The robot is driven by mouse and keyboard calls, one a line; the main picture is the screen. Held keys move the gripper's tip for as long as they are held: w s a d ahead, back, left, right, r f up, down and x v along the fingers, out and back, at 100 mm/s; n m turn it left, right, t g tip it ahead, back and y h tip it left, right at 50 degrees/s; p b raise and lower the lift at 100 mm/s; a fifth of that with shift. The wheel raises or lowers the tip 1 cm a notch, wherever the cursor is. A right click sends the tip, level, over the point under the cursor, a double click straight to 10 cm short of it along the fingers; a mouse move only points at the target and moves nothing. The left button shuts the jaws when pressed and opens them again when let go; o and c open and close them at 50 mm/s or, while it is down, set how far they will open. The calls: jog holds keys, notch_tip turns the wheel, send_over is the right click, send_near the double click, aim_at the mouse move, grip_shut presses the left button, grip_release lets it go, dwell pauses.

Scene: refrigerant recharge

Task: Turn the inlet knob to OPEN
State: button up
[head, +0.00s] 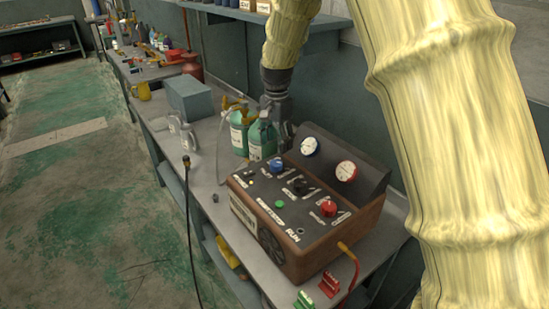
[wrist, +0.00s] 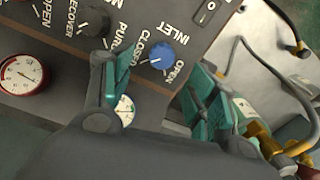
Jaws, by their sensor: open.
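The blue inlet knob (wrist: 162,57) sits on the dark top panel of the recovery machine (head: 290,262), between the CLOSED and OPEN labels. A small pale mark shows on the knob's CLOSED side, but its exact direction is hard to read. In the head view the blue knob (head: 277,166) is at the back left of the panel. My gripper (wrist: 152,70) is open and empty, with one teal-padded finger on each side of the knob in the picture. I cannot tell its height above the knob. In the head view my gripper (head: 284,138) is just behind the knob, partly hidden.
A black knob (head: 298,187), a red knob (head: 329,208) and two gauges (head: 346,171) share the machine. Green bottles (head: 262,138) with yellow valves stand close behind it. A black hose (head: 190,215) hangs at the bench's left edge. Red and green clips (head: 329,284) lie in front.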

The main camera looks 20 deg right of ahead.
aim_at(276, 162)
jog(key=f, duration=0.3)
jog(key=w+f+p, duration=0.1)
jog(key=f, duration=0.2)
jog(key=shift+w+d+f, duration=0.1)
jog(key=shift+w+f, duration=0.05)
jog(key=shift+f, duration=0.2)
jog(key=shift+s+f+p, duration=0.3)
jog(key=shift+s+f, duration=0.1)
jog(key=shift+f, duration=0.05)
jog(key=shift+w+f, duration=0.2)
jog(key=shift+f, duration=0.4)
jog(key=shift+s+r, duration=0.1)
jog(key=shift+c, duration=1)
jog(key=c, duration=0.8)
